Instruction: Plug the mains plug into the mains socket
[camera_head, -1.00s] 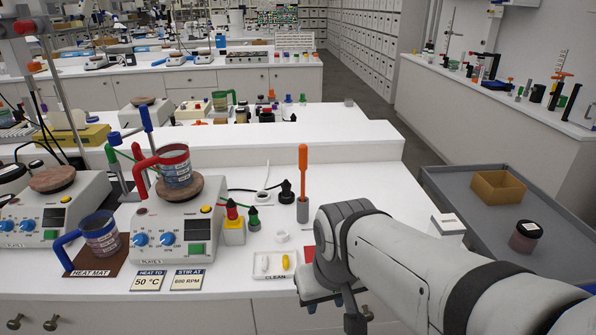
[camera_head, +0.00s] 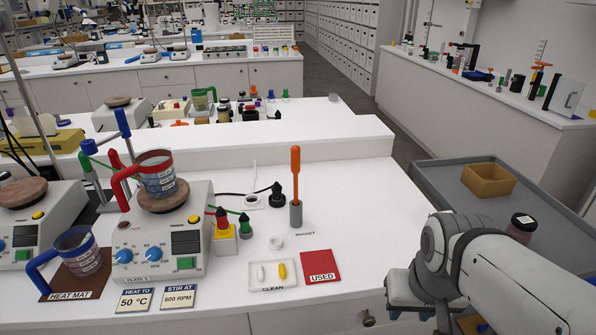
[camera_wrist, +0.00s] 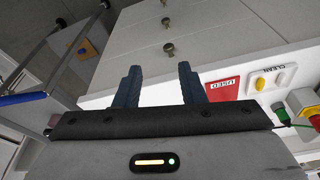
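A black plug (camera_head: 277,196) stands upright on the white bench, right of the hotplate. A black cable joins it; it looks like the mains plug. Just left of it lies a small white socket-like piece (camera_head: 253,202) with a white lead, apparently the mains socket; its openings are too small to make out. Plug and socket are apart. My gripper (camera_wrist: 160,86) is open and empty in the wrist view, facing the drawer fronts.
A hotplate (camera_head: 165,235) carries a red-handled beaker. A green plug (camera_head: 244,228) and a yellow block (camera_head: 223,243) with a red-tipped plug stand before the black plug. An orange-handled rod (camera_head: 295,180) is close on its right. A red USED mat (camera_head: 320,266) lies near the front edge.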

